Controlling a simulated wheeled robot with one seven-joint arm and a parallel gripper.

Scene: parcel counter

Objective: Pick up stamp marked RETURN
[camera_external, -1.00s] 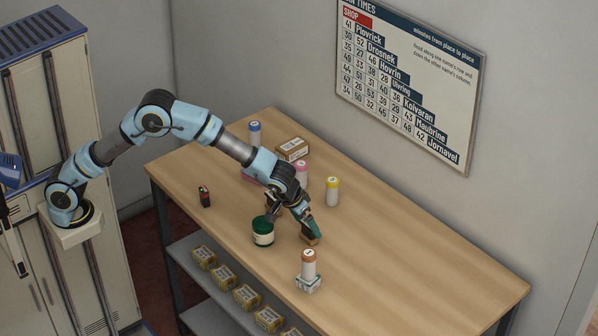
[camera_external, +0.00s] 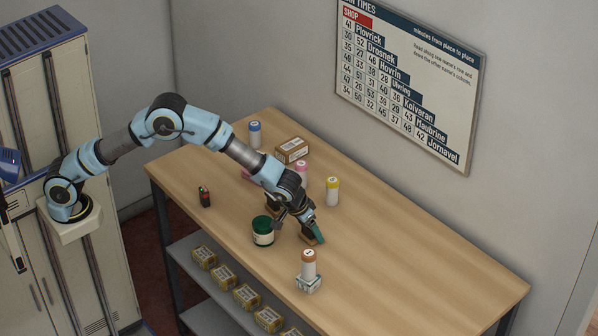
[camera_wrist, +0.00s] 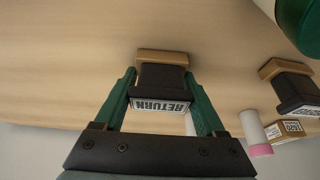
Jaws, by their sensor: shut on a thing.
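The stamp marked RETURN (camera_wrist: 162,82) has a dark body, a tan base and a white label that reads upside down in the wrist view. It sits between the green fingers of my gripper (camera_wrist: 160,100), which is shut on it. In the external view my gripper (camera_external: 312,230) points down beside the green-lidded jar, and the stamp's brown base (camera_external: 308,239) shows low at the fingers. I cannot tell whether the base touches the table. A second dark stamp (camera_wrist: 296,92) with a tan base and white label stands to the right in the wrist view.
The green-lidded jar (camera_external: 263,233) stands close left of my gripper. An orange-topped bottle on a small box (camera_external: 308,268) stands in front. A yellow-topped bottle (camera_external: 332,191), a pink-topped one (camera_external: 301,170) and a cardboard box (camera_external: 292,150) are behind. The table's right side (camera_external: 430,265) is clear.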

